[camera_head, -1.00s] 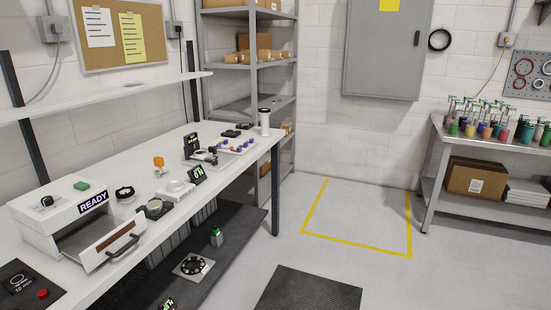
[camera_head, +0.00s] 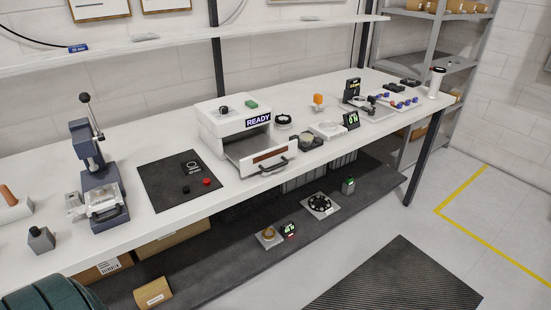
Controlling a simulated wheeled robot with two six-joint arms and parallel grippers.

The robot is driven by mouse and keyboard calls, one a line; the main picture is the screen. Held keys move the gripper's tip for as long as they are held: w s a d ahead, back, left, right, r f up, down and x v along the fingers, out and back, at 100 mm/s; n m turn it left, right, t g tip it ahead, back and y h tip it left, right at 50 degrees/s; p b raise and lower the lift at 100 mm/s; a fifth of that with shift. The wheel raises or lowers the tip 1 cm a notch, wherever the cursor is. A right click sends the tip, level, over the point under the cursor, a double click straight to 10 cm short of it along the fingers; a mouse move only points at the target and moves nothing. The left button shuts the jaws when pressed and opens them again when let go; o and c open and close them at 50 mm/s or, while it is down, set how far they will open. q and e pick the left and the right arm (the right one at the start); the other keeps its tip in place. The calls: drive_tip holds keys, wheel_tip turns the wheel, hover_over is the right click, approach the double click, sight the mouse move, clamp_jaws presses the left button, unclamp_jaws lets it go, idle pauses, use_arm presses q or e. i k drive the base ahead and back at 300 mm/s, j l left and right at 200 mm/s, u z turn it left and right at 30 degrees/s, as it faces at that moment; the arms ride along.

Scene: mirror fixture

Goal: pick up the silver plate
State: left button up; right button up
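No single thing stands out clearly as the silver plate. Candidates are a pale square plate (camera_head: 318,213) under a black disc on the lower shelf, and a smaller pale plate (camera_head: 262,242) under a gold-coloured ring to its left. A light grey plate (camera_head: 381,116) lies under a small device at the bench's right end. Shiny clear or silvery pieces (camera_head: 103,203) sit on the base of a dark hand press (camera_head: 88,150) at the left. Neither of my grippers is in view.
The long white bench (camera_head: 150,228) carries a white READY box (camera_head: 222,128) with its front flap open and a black mat (camera_head: 170,193). A dark lower shelf (camera_head: 235,262) runs beneath. A dark green ribbed object (camera_head: 52,294) fills the lower left corner. Grey floor (camera_head: 345,250) lies at right.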

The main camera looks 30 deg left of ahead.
sight(108, 195)
drive_tip(key=j+u, duration=0.15)
drive_tip(key=u, duration=2.1)
drive_tip(key=l+u, duration=0.15)
drive_tip(key=l, duration=0.45)
drive_tip(key=i, duration=0.05)
